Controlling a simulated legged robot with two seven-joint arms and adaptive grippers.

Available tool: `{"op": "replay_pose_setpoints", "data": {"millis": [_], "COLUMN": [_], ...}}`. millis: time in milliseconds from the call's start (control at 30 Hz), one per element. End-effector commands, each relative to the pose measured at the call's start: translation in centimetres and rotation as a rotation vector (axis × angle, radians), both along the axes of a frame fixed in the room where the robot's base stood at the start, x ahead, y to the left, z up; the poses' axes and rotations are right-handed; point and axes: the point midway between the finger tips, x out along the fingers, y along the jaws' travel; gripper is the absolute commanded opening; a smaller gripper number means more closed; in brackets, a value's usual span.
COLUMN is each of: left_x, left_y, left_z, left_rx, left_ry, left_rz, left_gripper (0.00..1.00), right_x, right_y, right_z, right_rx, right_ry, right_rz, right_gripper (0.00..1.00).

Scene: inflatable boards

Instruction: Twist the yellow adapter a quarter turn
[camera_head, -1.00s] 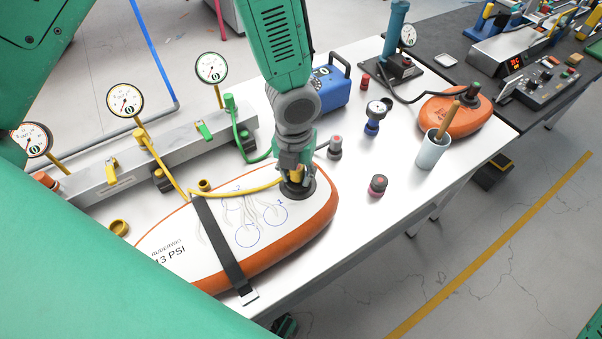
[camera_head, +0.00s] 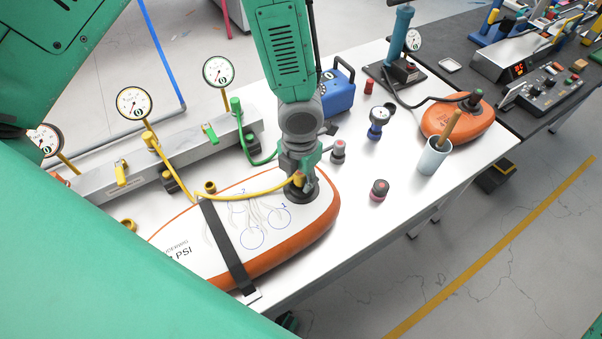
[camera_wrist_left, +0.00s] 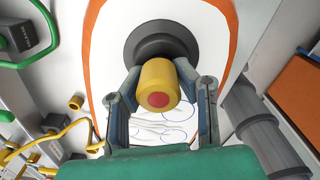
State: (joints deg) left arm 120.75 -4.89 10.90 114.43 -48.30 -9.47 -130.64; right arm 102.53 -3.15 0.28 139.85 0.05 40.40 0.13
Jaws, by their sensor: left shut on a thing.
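The yellow adapter (camera_wrist_left: 160,75) shows in the left wrist view as a short cylinder with a red end, between the two fingers. It stands at the round black valve (camera_wrist_left: 185,42) of the white and orange inflatable board (camera_head: 318,212). My left gripper (camera_head: 298,180) is above the valve at the board's right end and is shut on the adapter. In the head view the gripper mostly hides the adapter. A yellow hose (camera_head: 252,195) runs from the gripper's place to the left gauge manifold. My right gripper is in neither view.
A black strap (camera_head: 228,245) crosses the board. Behind stands a metal manifold (camera_head: 195,160) with gauges and valves. To the right are a blue pump box (camera_head: 338,95), small gauges and caps, a cup (camera_head: 433,158) and a smaller orange board (camera_head: 455,120). The table's front right is clear.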

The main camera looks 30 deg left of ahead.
Motion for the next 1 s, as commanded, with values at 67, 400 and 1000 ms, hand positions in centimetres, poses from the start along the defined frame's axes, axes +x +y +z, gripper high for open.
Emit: {"op": "replay_pose_setpoints", "data": {"millis": [67, 400, 1000], "left_x": [0.0, 0.1, 0.2], "left_y": [-0.1, -0.1, 0.0], "left_z": [0.2, 0.0, 0.0], "left_rx": [-0.002, -0.005, -0.006], "left_ry": [0.000, -0.003, -0.002], "left_rz": [-0.042, -0.094, -0.523], "left_gripper": [0.00, 0.00, 0.00], "right_x": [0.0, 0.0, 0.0], "right_y": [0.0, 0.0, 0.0], "right_z": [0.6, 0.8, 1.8], "right_rx": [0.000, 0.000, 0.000], "right_ry": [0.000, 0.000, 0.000], "right_rz": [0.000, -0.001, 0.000], "right_gripper": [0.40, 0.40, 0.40]}}
